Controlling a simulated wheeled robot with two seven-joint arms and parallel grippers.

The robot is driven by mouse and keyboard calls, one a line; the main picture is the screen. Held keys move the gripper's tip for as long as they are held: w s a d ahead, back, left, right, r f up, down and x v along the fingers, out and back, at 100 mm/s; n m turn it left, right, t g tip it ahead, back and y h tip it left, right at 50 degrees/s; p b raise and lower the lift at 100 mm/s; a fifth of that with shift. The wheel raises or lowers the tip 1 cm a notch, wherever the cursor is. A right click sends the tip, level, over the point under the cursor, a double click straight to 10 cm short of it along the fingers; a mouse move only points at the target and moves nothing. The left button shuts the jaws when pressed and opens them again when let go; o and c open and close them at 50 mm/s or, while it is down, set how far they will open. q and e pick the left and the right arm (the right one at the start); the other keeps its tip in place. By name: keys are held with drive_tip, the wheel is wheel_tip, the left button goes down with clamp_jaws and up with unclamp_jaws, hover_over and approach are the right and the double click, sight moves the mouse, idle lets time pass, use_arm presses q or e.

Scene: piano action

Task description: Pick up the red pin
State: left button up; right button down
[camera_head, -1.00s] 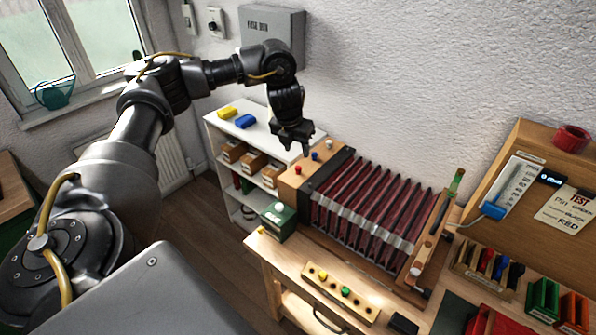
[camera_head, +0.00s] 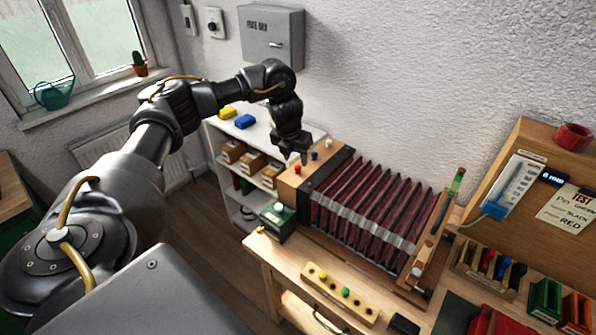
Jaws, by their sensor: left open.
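The red pin (camera_head: 297,168) stands upright in the wooden end block (camera_head: 289,182) of the bellows, at the end of a row with a blue pin (camera_head: 315,156) and a white pin (camera_head: 328,144). My left gripper (camera_head: 303,160) points down over this block, close to the red and blue pins. It is open, and nothing shows between its fingers. I cannot tell its exact height above the pins. My right gripper is not in view.
The dark red bellows (camera_head: 372,210) stretches right of the block. A green box (camera_head: 277,222) and a wooden strip with coloured pegs (camera_head: 340,292) sit in front. A white shelf (camera_head: 222,140) with yellow and blue blocks stands behind left. A grey wall box (camera_head: 271,36) hangs above.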

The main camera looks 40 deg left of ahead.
sight(297, 167)
use_arm(q)
drive_tip(key=shift+w+f+p, duration=0.1)
drive_tip(key=shift+f+p, duration=0.3)
drive_tip(key=shift+f, duration=0.15)
drive_tip(key=p+x, duration=0.1)
drive_tip(key=x, duration=0.1)
drive_tip(key=shift+w+f, duration=0.1)
drive_tip(key=shift+f, duration=0.15)
drive_tip(key=shift+w+f, duration=0.15)
drive_tip(key=shift+f, duration=0.3)
clamp_jaws()
